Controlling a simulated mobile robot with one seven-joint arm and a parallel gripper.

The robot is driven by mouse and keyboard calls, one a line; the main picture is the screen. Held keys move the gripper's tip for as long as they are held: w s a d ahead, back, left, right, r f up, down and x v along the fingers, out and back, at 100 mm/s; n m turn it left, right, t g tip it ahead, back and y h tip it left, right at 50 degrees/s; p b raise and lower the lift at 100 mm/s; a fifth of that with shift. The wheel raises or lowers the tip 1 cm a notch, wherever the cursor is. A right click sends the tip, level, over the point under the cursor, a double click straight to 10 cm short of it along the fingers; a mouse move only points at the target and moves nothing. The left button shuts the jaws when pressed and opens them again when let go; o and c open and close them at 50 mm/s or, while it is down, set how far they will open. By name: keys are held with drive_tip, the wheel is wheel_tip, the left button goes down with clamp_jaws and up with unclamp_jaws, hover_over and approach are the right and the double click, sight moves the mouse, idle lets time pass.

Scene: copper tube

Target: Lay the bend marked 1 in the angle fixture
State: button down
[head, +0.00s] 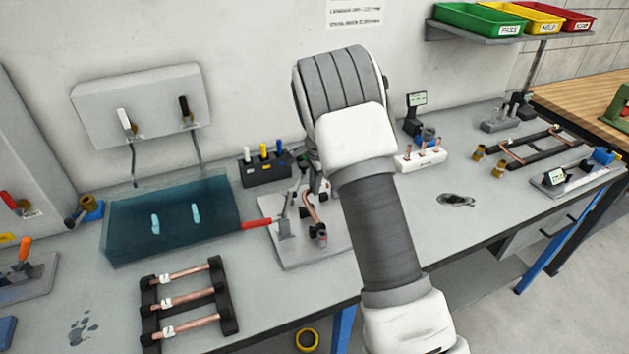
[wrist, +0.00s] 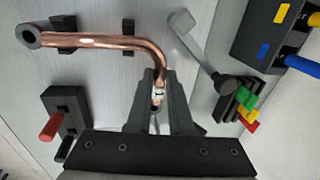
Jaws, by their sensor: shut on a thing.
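A bent copper tube (head: 311,210) is in my gripper (head: 318,187), above the grey plate of the angle fixture (head: 300,258). In the wrist view my gripper (wrist: 159,88) is shut on one leg of the bend (wrist: 110,42), next to a white tag whose mark I cannot read. The other leg runs left to an open end, over black supports (wrist: 62,27) of the fixture. I cannot tell whether the tube touches them. A grey lever (wrist: 184,24) is right of the bend; a red-tipped black block (wrist: 66,110) is below left. My wrist hides part of the fixture in the head view.
A black rack (head: 228,312) with tagged copper tubes lies in front. A black holder (head: 265,172) with coloured pens is behind. A white block (head: 408,164) with copper pieces is right.

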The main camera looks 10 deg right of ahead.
drive_tip(key=shift+f, duration=0.5)
drive_tip(key=shift+f+b, duration=0.3)
drive_tip(key=shift+b, duration=0.05)
drive_tip(key=c, duration=0.7)
unclamp_jaws()
drive_tip(key=shift+c, duration=0.2)
drive_tip(key=s+r, duration=0.3)
drive_tip(key=r, duration=1.4)
drive_tip(key=shift+d, duration=0.3)
drive_tip(key=shift+s+r, duration=0.1)
